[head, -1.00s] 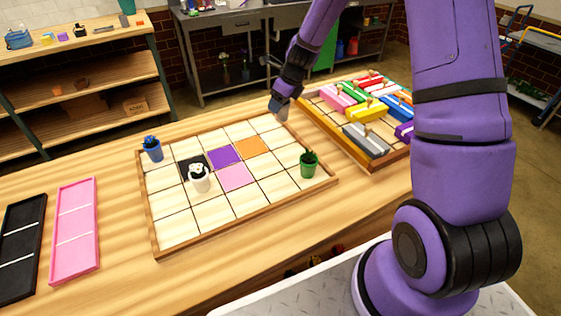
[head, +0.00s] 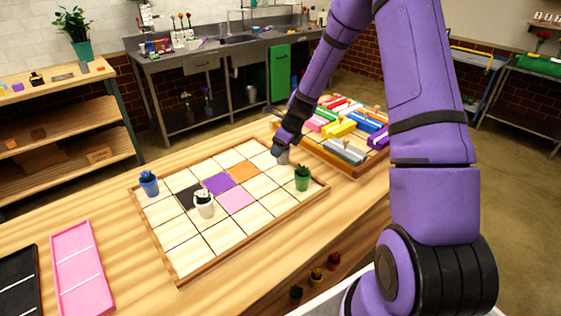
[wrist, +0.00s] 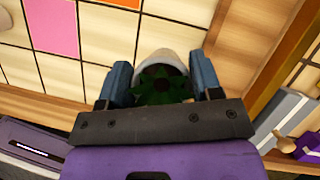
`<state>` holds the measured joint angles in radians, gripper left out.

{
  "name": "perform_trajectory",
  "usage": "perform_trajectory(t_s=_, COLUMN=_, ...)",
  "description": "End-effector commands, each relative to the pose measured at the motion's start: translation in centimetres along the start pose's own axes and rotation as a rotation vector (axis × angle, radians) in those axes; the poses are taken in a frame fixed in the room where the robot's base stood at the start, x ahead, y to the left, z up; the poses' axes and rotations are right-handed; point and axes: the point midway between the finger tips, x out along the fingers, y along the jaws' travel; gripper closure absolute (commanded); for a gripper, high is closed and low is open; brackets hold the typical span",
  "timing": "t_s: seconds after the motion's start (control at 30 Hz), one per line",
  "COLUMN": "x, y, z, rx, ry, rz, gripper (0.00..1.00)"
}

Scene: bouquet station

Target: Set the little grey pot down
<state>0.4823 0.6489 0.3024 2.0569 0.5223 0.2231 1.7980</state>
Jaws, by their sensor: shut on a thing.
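My gripper (head: 283,150) is shut on the little grey pot (head: 284,158), which shows below the fingers at the right side of the tiled board. In the wrist view the pot's pale rim (wrist: 162,58) and dark green plant (wrist: 160,88) sit between the two blue-grey fingers. The pot is over or on pale tiles near the board's wooden rim (head: 250,236); I cannot tell whether its base touches. The green pot (head: 302,183) stands close by, nearer the camera.
A white pot (head: 204,208) and a blue pot (head: 149,188) stand on the board, with black, purple, orange and pink tiles among pale ones. A tray of coloured blocks (head: 345,155) lies to the right. A pink tray (head: 82,270) lies left.

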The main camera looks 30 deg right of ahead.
Motion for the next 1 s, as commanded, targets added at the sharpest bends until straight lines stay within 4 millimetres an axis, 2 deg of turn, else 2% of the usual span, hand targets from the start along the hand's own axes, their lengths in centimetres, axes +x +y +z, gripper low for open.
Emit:
perform_trajectory(t_s=0.23, x=1.4, y=0.0, z=-0.6, rx=-0.001, ry=0.0, rz=0.0, gripper=0.81)
perform_trajectory(t_s=0.5, x=4.4, y=0.0, z=-1.8, rx=-0.001, ry=0.0, rz=0.0, gripper=0.81)
perform_trajectory(t_s=0.9, x=4.8, y=0.0, z=-1.9, rx=-0.001, ry=-0.001, rz=-0.001, gripper=0.81)
perform_trajectory(t_s=0.93, x=4.7, y=0.0, z=-1.9, rx=-0.002, ry=-0.001, rz=-0.001, gripper=0.34)
perform_trajectory(t_s=1.0, x=4.7, y=0.0, z=-1.9, rx=-0.002, ry=-0.001, rz=-0.001, gripper=0.18)
